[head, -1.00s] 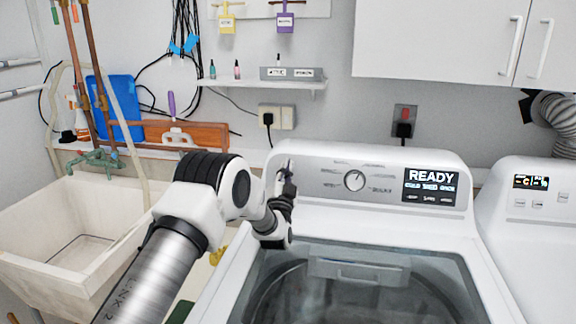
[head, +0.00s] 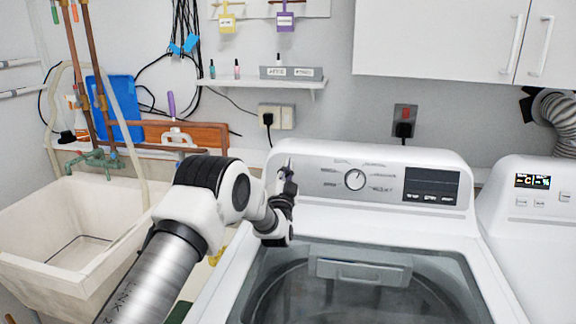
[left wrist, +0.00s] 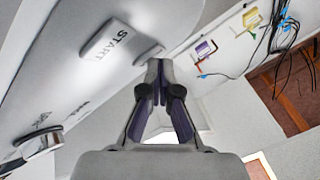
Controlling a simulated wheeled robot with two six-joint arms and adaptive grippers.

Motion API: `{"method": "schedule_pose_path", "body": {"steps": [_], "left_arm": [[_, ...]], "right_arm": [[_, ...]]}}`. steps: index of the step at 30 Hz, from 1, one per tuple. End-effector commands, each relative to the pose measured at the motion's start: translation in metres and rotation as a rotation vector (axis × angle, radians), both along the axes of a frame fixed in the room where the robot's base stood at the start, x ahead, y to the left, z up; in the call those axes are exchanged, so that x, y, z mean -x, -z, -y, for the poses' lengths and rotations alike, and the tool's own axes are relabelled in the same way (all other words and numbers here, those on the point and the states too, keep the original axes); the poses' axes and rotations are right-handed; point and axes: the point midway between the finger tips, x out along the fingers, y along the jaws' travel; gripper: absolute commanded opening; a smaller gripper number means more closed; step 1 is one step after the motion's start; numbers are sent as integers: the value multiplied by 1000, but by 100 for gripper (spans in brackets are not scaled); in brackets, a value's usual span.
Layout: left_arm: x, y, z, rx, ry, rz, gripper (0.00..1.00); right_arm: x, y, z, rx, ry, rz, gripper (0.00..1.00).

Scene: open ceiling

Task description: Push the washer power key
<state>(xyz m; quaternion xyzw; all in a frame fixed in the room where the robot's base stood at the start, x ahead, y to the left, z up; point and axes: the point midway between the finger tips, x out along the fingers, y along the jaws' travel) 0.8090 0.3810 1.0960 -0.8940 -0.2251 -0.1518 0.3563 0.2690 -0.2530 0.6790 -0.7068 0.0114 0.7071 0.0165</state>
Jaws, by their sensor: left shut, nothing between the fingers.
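The white top-load washer (head: 215,300) has a grey control panel (head: 310,188) with a round dial (head: 354,180) and a dark display (head: 431,184). My left gripper (head: 288,165) is shut and empty at the panel's left end. In the left wrist view, the shut fingertips (left wrist: 158,66) are at a small rounded key (left wrist: 148,55) near the panel's edge, touching or very close. The fingertips partly hide this key and no label on it is readable. A key marked START (left wrist: 105,40) is beside it, and the dial (left wrist: 40,142) is farther along. My right gripper is not in view.
A utility sink (head: 75,235) stands left of the washer. A second white machine (head: 530,215) stands at the right. A shelf (head: 262,84), wall outlets (head: 276,117) and cabinets (head: 440,40) are on the wall behind. The washer's glass lid (head: 360,285) is below the panel.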

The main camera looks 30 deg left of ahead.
Motion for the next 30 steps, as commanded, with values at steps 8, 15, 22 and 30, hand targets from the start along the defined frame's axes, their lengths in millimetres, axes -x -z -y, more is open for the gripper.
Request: {"method": "schedule_pose_path", "body": {"steps": [8,15,22,30], "left_arm": [[10,-5,2,0,0,-1,0],[11,-4,3,0,0,0,0],[26,-14,7,1,1,-1,0],[56,-24,15,1,1,0,0]], "right_arm": [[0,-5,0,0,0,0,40],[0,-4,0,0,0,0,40],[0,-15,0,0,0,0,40],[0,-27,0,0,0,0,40]]}}
